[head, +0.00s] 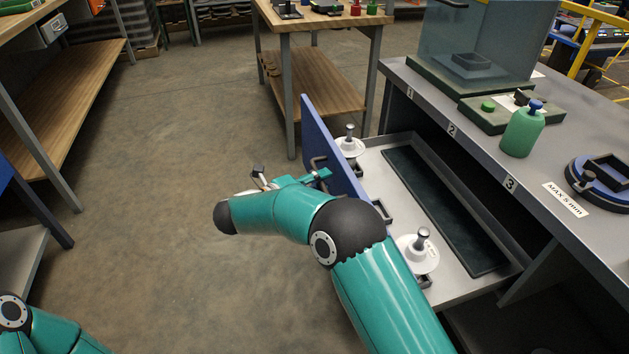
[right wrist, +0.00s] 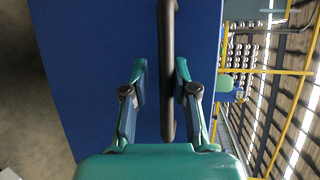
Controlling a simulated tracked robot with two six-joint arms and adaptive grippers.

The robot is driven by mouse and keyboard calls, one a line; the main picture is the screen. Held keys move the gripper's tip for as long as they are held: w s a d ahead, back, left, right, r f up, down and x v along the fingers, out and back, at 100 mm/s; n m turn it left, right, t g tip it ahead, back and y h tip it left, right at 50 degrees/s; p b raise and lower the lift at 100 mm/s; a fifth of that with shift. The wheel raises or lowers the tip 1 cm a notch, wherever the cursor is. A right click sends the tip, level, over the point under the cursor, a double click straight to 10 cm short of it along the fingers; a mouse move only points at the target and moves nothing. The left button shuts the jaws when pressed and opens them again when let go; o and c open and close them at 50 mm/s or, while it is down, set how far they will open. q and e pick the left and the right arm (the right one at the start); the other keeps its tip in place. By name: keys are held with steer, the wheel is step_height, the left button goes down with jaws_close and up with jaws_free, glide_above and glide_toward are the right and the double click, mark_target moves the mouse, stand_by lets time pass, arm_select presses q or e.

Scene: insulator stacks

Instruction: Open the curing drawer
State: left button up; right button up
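The curing drawer (head: 400,178) stands pulled out from the grey bench. Its blue front panel (head: 330,150) faces left and also shows in the right wrist view (right wrist: 95,70). A black bar handle (right wrist: 168,60) is on the panel and shows partly in the head view (head: 317,162). My right gripper (head: 322,175) is at the handle. In the right wrist view its fingers (right wrist: 161,75) are apart, one on each side of the bar. A gap shows on the left side; the right finger is close to the bar, and contact is unclear. My left gripper is out of view.
Two white insulators (head: 417,254) (head: 350,147) with metal pins and a dark mat (head: 440,205) are in the drawer. A green bottle (head: 522,130) stands on the bench (head: 470,150). A wooden table (head: 320,80) stands behind. The floor left of the drawer is clear.

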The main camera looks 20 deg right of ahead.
steer(key=shift+o, duration=0.3)
steer(key=shift+r, duration=0.15)
steer(key=v, duration=0.7)
steer(key=shift+a, duration=0.25)
steer(key=shift+s, duration=0.15)
